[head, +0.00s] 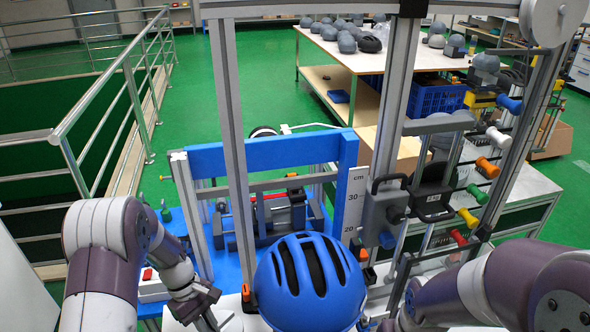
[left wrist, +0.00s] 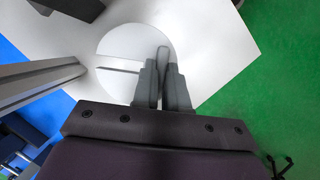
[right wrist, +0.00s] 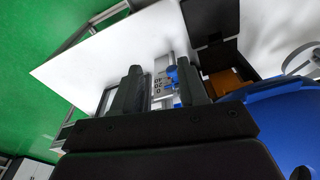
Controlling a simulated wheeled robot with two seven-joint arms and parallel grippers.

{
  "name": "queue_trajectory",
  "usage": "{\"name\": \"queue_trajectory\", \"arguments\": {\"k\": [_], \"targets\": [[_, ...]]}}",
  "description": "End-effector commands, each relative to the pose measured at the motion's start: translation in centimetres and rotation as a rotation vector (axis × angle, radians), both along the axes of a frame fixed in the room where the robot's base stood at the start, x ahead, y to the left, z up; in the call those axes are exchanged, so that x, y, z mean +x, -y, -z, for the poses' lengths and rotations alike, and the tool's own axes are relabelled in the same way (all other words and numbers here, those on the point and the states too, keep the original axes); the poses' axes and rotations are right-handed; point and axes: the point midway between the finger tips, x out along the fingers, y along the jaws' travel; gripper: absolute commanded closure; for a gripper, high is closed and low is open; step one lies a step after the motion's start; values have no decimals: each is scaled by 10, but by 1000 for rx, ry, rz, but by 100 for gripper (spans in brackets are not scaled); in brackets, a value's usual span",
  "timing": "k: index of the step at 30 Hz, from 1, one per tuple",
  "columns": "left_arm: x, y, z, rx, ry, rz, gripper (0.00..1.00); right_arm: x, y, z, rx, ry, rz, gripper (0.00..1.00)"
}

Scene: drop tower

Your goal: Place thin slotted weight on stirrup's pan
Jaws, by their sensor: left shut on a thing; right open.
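A thin pale grey disc with a straight slot, the slotted weight (left wrist: 120,48), shows in the left wrist view over a white surface. My left gripper (left wrist: 161,72) is shut on a narrow grey tab at the disc's edge. In the head view, my left gripper (head: 207,300) is low at the left of the blue helmet, and the weight is hard to make out there. My right gripper (right wrist: 160,76) is open with nothing between its fingers, above a white surface and a small panel with digits. I cannot pick out the stirrup's pan for sure.
A blue helmet (head: 310,285) stands front centre, between my arms. Behind it is a metal frame with a blue crossbeam (head: 262,152) and a vertical cm scale (head: 352,208). A rack with coloured handles (head: 487,168) rises at the right. A metal railing (head: 130,85) runs at the left.

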Motion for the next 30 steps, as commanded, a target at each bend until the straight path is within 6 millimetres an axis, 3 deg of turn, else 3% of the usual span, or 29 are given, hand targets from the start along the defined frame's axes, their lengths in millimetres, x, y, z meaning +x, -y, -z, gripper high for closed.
{"name": "queue_trajectory", "arguments": {"k": [3, 14, 24, 30], "targets": [[-4, 7, -2, 0, 3, 59, 100, 0, 0, -9, 0, -1, 0, 57], [-6, 8, 1, 4, 10, 535, 100, 0, 0, -7, 0, -1, 0, 57], [-7, 8, 1, 4, 14, 1226, 100, 0, 0, -7, 0, 0, 0, 57], [-4, 7, 0, -2, 3, 1415, 100, 0, 0, -7, 0, 0, 0, 57]]}}
